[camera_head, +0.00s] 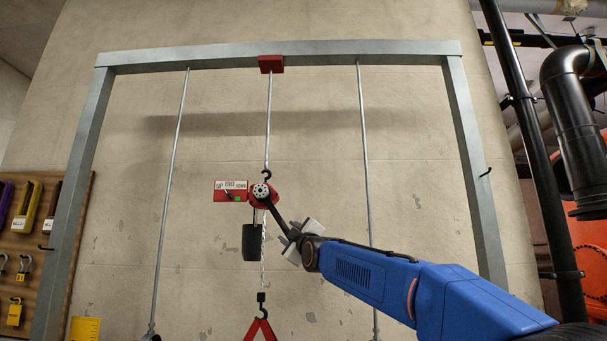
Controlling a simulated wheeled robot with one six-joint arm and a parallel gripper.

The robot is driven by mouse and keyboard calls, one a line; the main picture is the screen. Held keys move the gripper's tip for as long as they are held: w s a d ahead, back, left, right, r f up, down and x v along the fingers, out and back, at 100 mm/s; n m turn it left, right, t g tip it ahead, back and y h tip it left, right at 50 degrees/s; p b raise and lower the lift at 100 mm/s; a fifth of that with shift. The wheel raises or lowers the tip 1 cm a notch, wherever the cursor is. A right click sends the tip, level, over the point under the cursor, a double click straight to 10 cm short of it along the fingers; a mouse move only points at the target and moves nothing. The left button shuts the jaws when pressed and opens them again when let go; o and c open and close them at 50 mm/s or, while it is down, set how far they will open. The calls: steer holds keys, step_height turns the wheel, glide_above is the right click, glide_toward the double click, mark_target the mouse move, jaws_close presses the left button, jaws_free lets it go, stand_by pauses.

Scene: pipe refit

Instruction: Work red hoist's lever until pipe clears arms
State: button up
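The red hoist (263,196) hangs by a hook from a rod under the steel frame's crossbeam. Its dark lever (273,216) slants down and right from the hoist body toward my gripper (290,238). My gripper is at the lever's lower end; its fingers are small and partly hidden, so I cannot tell whether they are closed on it. A red and white sign with lettering and a green mark (231,190) sits left of the hoist body. A chain (263,255) runs down to a lower hook with a red triangular piece (262,329). The pipe and its arms are not visible.
The grey steel frame (200,58) spans the view, with one thin rod (172,180) left of the hoist and another (364,150) right. A dark cylinder (252,242) hangs beside the chain. A tool board (40,255) stands left; black pipework (575,120) stands right.

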steer(key=shift+d+f+m+t, duration=0.2)
steer(key=shift+f+m, duration=0.25)
steer(key=shift+f, duration=0.45)
steer(key=shift+d+f+m+t, duration=0.2)
steer(key=shift+f+m, duration=0.25)
steer(key=shift+f, duration=0.45)
steer(key=shift+f, duration=0.1)
steer(key=shift+a+f+m+t+h, duration=0.15)
steer(key=shift+f+m+h, duration=0.3)
steer(key=shift+f, duration=0.5)
steer(key=shift+d+f+m+t+h, duration=0.1)
steer(key=shift+f+m+t+h, duration=0.15)
steer(key=shift+f+m, duration=0.5)
steer(key=shift+f, duration=0.2)
steer(key=shift+a+f+m+t+h, duration=0.15)
steer(key=shift+a+f+m, duration=0.1)
steer(key=shift+f, duration=0.4)
steer(key=shift+a+f+m+t+h, duration=0.2)
steer(key=shift+f+m, duration=0.1)
steer(key=shift+f, duration=0.3)
steer(key=shift+a+f+m+t+h, duration=0.15)
steer(key=shift+f+m, duration=0.1)
steer(key=shift+f, duration=0.4)
